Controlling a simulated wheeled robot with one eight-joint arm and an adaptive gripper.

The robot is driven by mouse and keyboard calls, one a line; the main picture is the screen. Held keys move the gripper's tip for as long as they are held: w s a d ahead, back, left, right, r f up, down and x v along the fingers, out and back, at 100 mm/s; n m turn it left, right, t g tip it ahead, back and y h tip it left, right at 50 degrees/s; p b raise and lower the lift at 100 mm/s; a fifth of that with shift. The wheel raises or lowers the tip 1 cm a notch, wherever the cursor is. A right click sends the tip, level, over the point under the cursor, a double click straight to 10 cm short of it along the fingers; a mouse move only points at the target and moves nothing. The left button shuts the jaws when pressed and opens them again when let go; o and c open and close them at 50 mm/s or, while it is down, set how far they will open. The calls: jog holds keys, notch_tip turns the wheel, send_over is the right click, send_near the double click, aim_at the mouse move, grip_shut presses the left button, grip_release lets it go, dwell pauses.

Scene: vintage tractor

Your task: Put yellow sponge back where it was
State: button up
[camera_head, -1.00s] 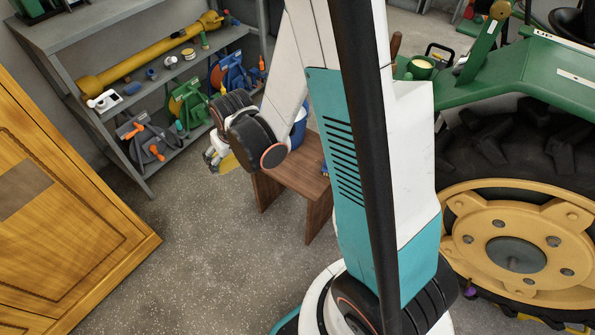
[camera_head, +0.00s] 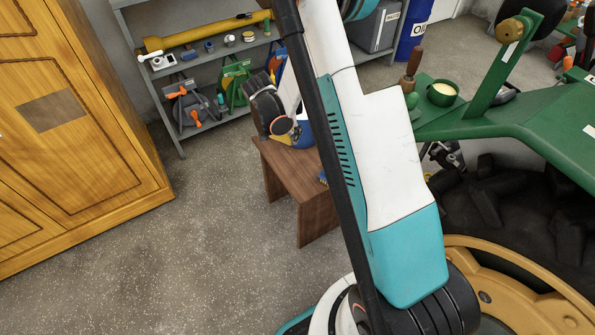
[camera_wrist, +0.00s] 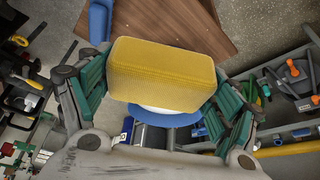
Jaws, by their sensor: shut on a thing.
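The yellow sponge (camera_wrist: 162,76) is a thick rounded block, large in the wrist view. My gripper (camera_wrist: 160,88) is shut on it, with a green finger pad at each side. A blue bucket (camera_wrist: 183,119) with a pale interior shows behind the sponge, partly hidden by it. The bucket (camera_head: 299,136) is on a small wooden bench (camera_head: 285,168) in the head view. My wrist hides part of the bucket there, and my gripper is mostly hidden. The bench top (camera_wrist: 205,30) also shows in the wrist view. I cannot tell whether the sponge touches the bucket.
A grey shelf (camera_head: 178,153) with tools stands behind the bench. A wooden cabinet (camera_head: 80,130) is at the left. The green tractor (camera_head: 530,115) with its big wheel fills the right. The floor (camera_head: 205,235) in front of the bench is clear.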

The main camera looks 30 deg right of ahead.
jog(key=w+d+f+m+g+b, duration=0.1)
jog(key=w+d+f+m+g, duration=0.15)
jog(key=d+f+m, duration=0.35)
jog(key=b, duration=0.7)
send_near(298, 167)
jog(key=x, duration=0.6)
jog(key=shift+d+f, duration=0.1)
jog(key=shift+f, duration=0.1)
jog(key=shift+r+h, duration=0.1)
jog(key=shift+h, duration=0.2)
jog(key=o, duration=1.3)
